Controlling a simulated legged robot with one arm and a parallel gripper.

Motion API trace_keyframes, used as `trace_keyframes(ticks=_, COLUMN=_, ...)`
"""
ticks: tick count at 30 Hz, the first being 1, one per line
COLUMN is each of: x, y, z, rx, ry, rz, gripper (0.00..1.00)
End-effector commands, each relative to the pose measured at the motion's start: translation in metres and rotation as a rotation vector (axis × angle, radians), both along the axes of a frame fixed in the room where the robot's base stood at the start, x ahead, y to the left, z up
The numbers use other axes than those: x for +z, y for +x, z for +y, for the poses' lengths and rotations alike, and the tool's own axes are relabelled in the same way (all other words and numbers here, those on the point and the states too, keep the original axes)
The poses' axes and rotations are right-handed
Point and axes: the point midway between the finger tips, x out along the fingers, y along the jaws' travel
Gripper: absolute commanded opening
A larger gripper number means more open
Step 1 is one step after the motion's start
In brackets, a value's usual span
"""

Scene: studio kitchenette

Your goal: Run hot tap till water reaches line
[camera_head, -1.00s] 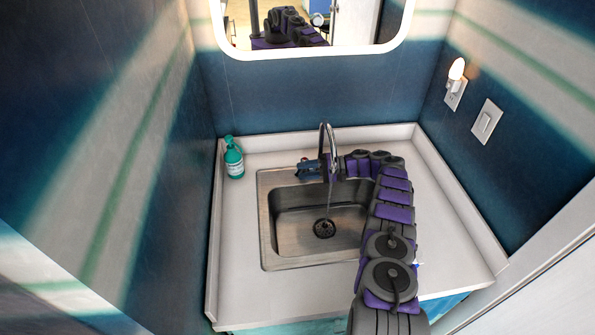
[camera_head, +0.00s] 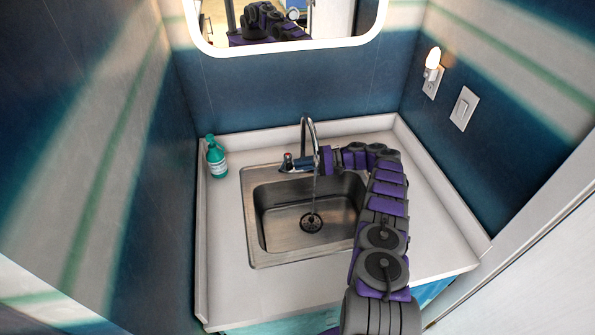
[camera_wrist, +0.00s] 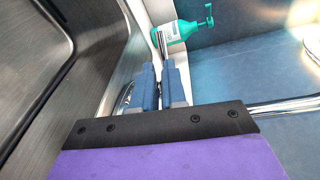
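The steel sink (camera_head: 262,239) is set in the counter, with a round dark drain at its bottom. No line and no clear pool of water shows in it. The chrome faucet (camera_head: 304,130) arches over the sink. A thin water stream (camera_head: 314,191) falls from it toward the drain. A red-tipped tap handle (camera_head: 287,157) shows at the left of the faucet base. My gripper (camera_head: 291,166) reaches behind the sink to this handle. In the wrist view its blue fingers (camera_wrist: 160,75) are close together, near a thin silver part; whether they grip it is unclear.
A green bottle (camera_head: 216,160) with a white label stands at the counter's back left corner, and beyond my fingers in the wrist view (camera_wrist: 183,31). A mirror (camera_head: 280,50) hangs above. A lamp (camera_head: 433,62) and switch (camera_head: 464,108) are on the right wall. The counter (camera_head: 220,285) is otherwise clear.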

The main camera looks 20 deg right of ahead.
Motion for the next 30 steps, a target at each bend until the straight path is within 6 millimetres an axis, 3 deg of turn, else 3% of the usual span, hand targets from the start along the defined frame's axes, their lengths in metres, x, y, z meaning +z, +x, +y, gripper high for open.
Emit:
trace_keyframes(ticks=3, x=0.014, y=-0.006, z=-0.021, rx=-0.070, ry=-0.001, rz=-0.022, gripper=0.00)
trace_keyframes(ticks=14, x=0.028, y=-0.050, z=-0.065, rx=-0.251, ry=-0.069, rz=-0.090, gripper=0.00)
trace_keyframes(ticks=23, x=0.031, y=-0.084, z=-0.071, rx=-0.307, ry=-0.125, rz=-0.115, gripper=0.00)
trace_keyframes(ticks=30, x=0.025, y=-0.081, z=-0.060, rx=-0.306, ry=-0.131, rz=-0.119, gripper=0.00)
